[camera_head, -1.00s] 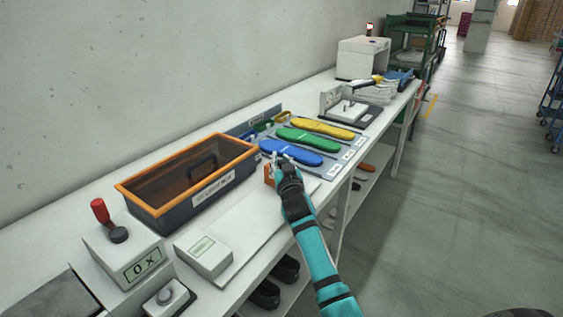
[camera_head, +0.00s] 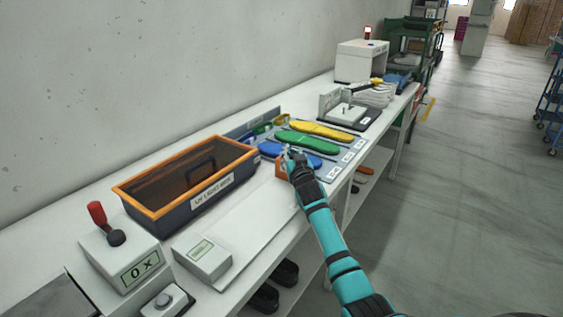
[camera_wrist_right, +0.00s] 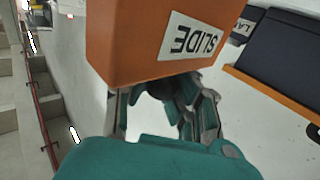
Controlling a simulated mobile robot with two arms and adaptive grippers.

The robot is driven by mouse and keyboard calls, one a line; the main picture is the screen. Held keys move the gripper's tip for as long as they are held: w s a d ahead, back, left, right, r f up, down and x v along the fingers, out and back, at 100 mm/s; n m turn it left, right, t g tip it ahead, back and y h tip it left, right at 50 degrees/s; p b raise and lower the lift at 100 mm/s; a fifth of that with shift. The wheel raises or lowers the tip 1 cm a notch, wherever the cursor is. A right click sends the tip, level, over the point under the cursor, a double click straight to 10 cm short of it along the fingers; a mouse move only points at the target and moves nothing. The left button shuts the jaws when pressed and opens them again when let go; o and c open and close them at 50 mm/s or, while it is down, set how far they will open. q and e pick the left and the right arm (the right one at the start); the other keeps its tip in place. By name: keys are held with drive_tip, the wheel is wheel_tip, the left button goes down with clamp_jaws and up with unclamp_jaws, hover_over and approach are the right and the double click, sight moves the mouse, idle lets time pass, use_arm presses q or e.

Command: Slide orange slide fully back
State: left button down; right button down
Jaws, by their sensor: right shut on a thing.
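The orange slide (camera_head: 281,170) is at the far right end of a long white plate (camera_head: 240,222) on the bench. In the right wrist view it is a large orange block (camera_wrist_right: 130,45) with a white label reading SLIDE. My right gripper (camera_head: 291,157) is at the slide, its fingers shut against it. In the right wrist view the fingers (camera_wrist_right: 165,98) meet the near face of the block below the label. My arm and hand hide part of the slide in the head view. My left gripper is not in view.
An orange-rimmed UV light box (camera_head: 187,185) stands left of the slide. Blue, green (camera_head: 307,142) and yellow (camera_head: 321,130) insoles lie just beyond it. A grey display box (camera_head: 203,259) sits at the plate's near end. The plate between is clear.

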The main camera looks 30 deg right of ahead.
drive_tip(key=shift+s+d+f, duration=0.15)
drive_tip(key=shift+d+f, duration=0.15)
drive_tip(key=shift+d, duration=0.2)
drive_tip(key=c, duration=1.1)
unclamp_jaws()
drive_tip(key=shift+s+d+r, duration=0.15)
drive_tip(key=shift+s+d, duration=0.1)
drive_tip(key=shift+s, duration=0.1)
drive_tip(key=shift+w+a+r, duration=0.1)
drive_tip(key=shift+a, duration=0.05)
drive_tip(key=shift+a, duration=0.15)
drive_tip(key=v, duration=1.2)
